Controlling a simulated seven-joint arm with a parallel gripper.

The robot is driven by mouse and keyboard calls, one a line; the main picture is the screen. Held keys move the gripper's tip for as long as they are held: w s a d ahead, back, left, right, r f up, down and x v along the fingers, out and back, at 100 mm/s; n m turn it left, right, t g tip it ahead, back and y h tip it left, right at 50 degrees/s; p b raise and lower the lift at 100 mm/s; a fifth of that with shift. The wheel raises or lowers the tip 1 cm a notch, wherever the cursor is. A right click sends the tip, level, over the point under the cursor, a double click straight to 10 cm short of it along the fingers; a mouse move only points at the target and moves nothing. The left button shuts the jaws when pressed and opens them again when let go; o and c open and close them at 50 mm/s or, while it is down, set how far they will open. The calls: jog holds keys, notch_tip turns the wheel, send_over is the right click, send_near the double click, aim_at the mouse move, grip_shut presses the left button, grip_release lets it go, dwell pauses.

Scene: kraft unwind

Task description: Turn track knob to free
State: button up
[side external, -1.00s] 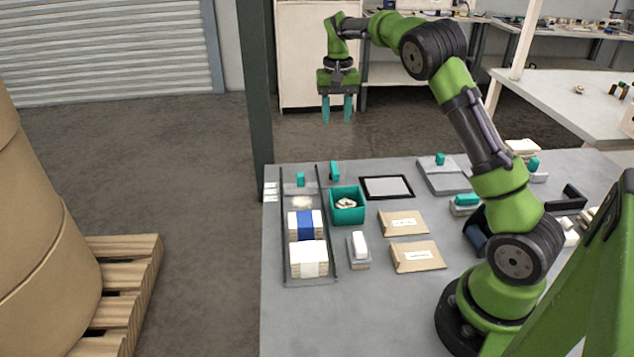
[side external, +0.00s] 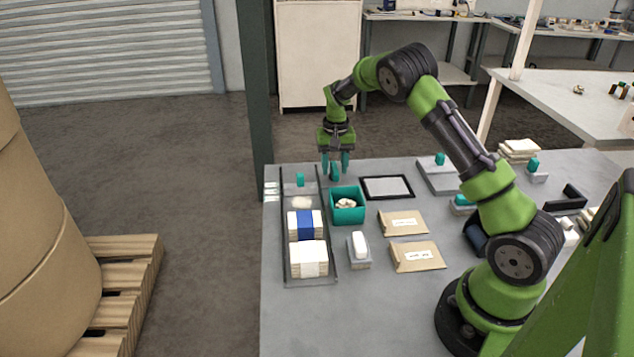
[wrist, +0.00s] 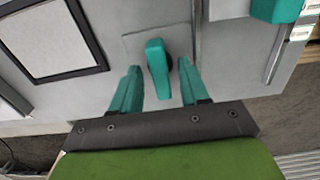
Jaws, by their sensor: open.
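A teal upright knob (side external: 335,172) stands at the far end of the table, just right of the long track (side external: 313,262). In the wrist view the knob (wrist: 157,66) is an elongated handle on a grey square plate. My gripper (side external: 335,168) points down over it, open, with one teal finger on each side. In the wrist view the gripper (wrist: 159,66) shows gaps between both fingers and the knob. I cannot tell any marking for the knob's positions.
A second teal block (side external: 300,180) stands in the track, with banded stacks (side external: 308,257) in front. A teal bin (side external: 347,214) sits close in front of the knob, and a black-framed panel (side external: 386,187) lies to its right. Two kraft envelopes (side external: 416,256) lie nearer.

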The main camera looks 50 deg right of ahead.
grip_shut()
jog(key=shift+m, duration=0.4)
jog(key=m, duration=0.3)
jog(key=shift+m, duration=0.4)
jog(key=m, duration=0.8)
jog(key=shift+m, duration=2.3)
jog(key=shift+d, duration=0.1)
